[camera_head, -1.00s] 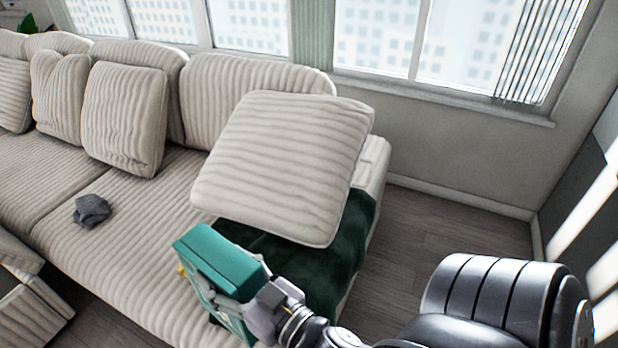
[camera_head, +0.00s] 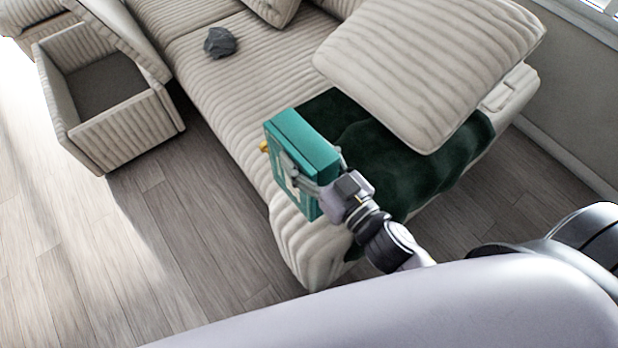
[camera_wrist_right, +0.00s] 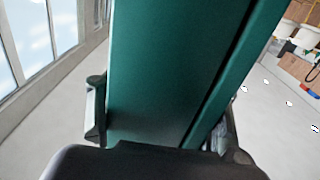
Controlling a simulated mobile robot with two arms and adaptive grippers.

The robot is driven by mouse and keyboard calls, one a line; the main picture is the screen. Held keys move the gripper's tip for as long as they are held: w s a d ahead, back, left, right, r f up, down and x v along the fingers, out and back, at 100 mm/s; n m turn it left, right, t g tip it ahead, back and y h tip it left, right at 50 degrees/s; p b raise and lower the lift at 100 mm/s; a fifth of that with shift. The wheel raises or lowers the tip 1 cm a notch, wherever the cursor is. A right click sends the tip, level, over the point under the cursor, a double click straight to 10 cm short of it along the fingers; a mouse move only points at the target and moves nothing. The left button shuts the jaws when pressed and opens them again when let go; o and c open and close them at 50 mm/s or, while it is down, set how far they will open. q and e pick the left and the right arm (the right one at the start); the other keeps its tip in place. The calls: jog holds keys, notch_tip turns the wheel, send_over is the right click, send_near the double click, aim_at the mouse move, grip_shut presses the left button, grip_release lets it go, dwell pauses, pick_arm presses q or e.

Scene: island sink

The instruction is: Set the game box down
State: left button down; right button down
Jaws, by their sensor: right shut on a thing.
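The game box (camera_head: 306,143) is teal green and stands on edge in my right gripper (camera_head: 312,182), over the front part of the sofa seat in the head view. The gripper is shut on it, with its fingers along the sides of the box. In the right wrist view the box (camera_wrist_right: 170,70) fills the middle between the two fingers. I cannot tell whether the box touches the sofa below it. My left gripper is not in view.
The beige ribbed sofa (camera_head: 240,110) carries a dark green blanket (camera_head: 400,172), a large tilted cushion (camera_head: 425,65) and a crumpled grey cloth (camera_head: 220,42). An open ottoman (camera_head: 125,130) stands at the left. Wooden floor (camera_head: 170,235) is clear in front.

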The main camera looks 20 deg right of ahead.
notch_tip(320, 180, down, 8)
jog(key=shift+f+b, duration=0.1)
jog(key=shift+b, duration=0.95)
jog(key=shift+f, duration=0.25)
jog(key=shift+f, duration=0.1)
jog(key=shift+f, duration=0.15)
jog(key=shift+c, duration=2.3)
grip_release()
